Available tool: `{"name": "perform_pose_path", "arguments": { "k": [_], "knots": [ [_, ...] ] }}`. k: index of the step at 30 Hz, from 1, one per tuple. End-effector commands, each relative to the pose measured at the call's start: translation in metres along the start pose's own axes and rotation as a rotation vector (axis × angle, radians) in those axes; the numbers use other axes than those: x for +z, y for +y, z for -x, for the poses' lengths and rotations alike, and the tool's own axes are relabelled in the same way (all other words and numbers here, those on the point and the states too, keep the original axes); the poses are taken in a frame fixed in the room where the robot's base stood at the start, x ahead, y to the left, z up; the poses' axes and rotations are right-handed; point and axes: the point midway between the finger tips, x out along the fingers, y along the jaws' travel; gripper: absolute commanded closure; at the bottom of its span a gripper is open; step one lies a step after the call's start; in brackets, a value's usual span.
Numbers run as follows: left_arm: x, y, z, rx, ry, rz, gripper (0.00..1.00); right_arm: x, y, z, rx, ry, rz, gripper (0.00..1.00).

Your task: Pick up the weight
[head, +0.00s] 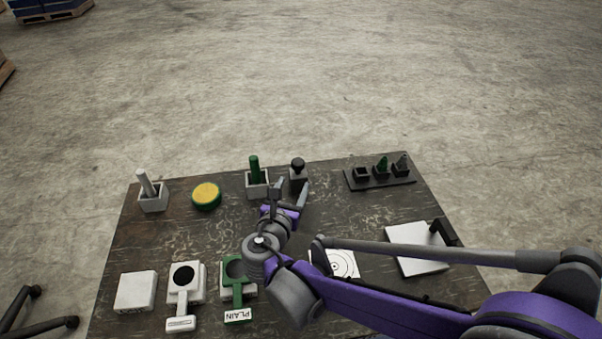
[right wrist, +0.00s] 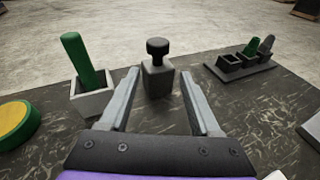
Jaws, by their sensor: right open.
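The weight (head: 298,172) is a small dark grey block with a black knob on top, standing upright at the back middle of the table. It also shows in the right wrist view (right wrist: 158,78), straight ahead between the fingers. My right gripper (head: 290,190) is open and empty, with its fingers pointing at the weight from the near side. The weight appears to be at or just beyond the fingertips; I cannot tell whether they touch it. My left gripper is not in view.
A grey box with a green rod (head: 254,176) stands close left of the weight. Further left are a yellow-green disc (head: 206,196) and a box with a white rod (head: 151,193). A dark rack (head: 379,178) stands to the right, with free table between.

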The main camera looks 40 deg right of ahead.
Motion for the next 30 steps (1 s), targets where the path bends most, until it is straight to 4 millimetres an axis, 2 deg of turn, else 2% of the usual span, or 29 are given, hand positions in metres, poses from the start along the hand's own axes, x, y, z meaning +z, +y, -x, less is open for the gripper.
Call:
{"name": "perform_pose_path", "arguments": {
  "k": [3, 9, 17, 24, 30],
  "knots": [
    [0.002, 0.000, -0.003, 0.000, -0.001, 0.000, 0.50, 0.002, 0.004, -0.011, 0.003, -0.033, 0.064, 0.36],
    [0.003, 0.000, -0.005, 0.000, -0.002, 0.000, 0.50, 0.005, 0.004, -0.042, 0.002, -0.036, 0.070, 0.36],
    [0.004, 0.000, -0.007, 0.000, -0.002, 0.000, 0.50, 0.005, 0.004, -0.064, 0.004, -0.034, 0.067, 0.36],
    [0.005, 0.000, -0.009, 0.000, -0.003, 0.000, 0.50, 0.006, 0.004, -0.100, 0.003, -0.034, 0.066, 0.36],
    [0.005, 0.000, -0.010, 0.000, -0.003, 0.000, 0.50, 0.007, 0.005, -0.110, 0.006, -0.034, 0.066, 0.36]
  ]
}}
